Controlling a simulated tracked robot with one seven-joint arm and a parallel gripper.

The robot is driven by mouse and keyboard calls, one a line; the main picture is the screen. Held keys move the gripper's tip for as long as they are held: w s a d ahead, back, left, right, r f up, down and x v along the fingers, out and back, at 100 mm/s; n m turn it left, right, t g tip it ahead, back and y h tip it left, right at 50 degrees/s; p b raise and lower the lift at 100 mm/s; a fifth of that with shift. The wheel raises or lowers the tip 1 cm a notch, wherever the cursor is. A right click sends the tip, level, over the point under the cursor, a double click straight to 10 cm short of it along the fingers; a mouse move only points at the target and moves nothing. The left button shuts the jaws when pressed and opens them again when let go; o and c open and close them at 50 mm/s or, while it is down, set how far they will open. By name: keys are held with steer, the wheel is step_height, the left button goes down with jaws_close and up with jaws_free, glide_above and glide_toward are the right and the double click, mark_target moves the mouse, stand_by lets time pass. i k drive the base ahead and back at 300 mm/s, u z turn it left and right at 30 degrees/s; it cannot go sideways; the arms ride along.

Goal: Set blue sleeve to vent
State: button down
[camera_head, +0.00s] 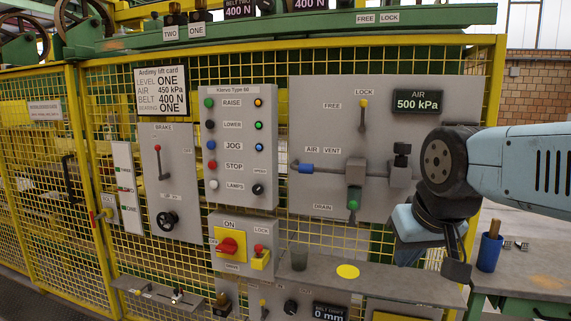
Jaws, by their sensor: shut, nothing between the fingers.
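The blue sleeve (306,168) is on the left end of a short horizontal lever on the grey air panel (318,95). The label AIR VENT (322,151) is just above it. The lever runs right from the sleeve to a grey valve block (355,172). My gripper (457,270) is at the right, low in front of the panel's lower right corner. It is shut and empty, well apart from the sleeve, and its fingers are partly hidden by its own body.
A display (416,102) reads AIR 500 kPa. A green drain handle (353,203) hangs below the valve block. A yellow-tipped lever (363,114) stands by LOCK. A blue holder (489,253) stands on the right bench.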

mark_target(305, 169)
steer(key=u, duration=0.05)
steer(key=i, duration=0.95)
steer(key=z, duration=0.1)
